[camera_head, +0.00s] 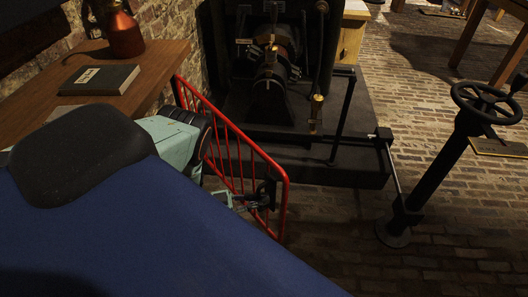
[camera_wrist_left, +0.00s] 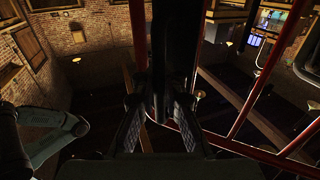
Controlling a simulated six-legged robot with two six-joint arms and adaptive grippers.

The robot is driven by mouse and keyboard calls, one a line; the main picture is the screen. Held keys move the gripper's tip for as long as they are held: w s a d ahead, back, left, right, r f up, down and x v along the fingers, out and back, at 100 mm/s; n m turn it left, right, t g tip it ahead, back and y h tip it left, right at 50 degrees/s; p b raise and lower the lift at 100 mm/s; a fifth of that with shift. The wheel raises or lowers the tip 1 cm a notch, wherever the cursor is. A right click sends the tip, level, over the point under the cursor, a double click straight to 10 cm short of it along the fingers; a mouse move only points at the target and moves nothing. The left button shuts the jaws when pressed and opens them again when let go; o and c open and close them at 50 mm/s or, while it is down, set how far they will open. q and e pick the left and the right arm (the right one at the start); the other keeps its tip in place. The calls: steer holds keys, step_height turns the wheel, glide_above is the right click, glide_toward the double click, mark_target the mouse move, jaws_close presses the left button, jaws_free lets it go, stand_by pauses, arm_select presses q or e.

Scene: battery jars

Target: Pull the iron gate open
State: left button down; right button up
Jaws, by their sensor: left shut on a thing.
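The iron gate (camera_head: 248,150) is red with thin vertical bars and a rounded top corner. It stands beside the wooden table, in front of the dark machine. My left gripper (camera_head: 262,197) is at the free end of the gate and is shut on a dark upright part of it. In the left wrist view both fingers (camera_wrist_left: 158,108) close around this dark upright part (camera_wrist_left: 176,45), with red gate bars (camera_wrist_left: 245,110) to the right. My blue body hides the lower left of the head view. My right gripper is in neither view.
A wooden table (camera_head: 160,62) with a dark book (camera_head: 100,79) and a copper can (camera_head: 124,34) stands at the left. The black machine (camera_head: 270,75) sits on a dark plinth (camera_head: 350,170) behind the gate. A handwheel on a post (camera_head: 440,165) stands right. Brick floor (camera_head: 325,235) is clear between.

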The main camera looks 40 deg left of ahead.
arm_select(q)
steer(key=shift+s+a+r, duration=0.1)
steer(key=shift+a+r, duration=0.05)
steer(key=shift+a, duration=0.2)
steer(key=c, duration=1.6)
jaws_free()
steer(key=shift+o, duration=0.9)
steer(key=shift+s+d, duration=0.1)
steer(key=shift+d, duration=0.05)
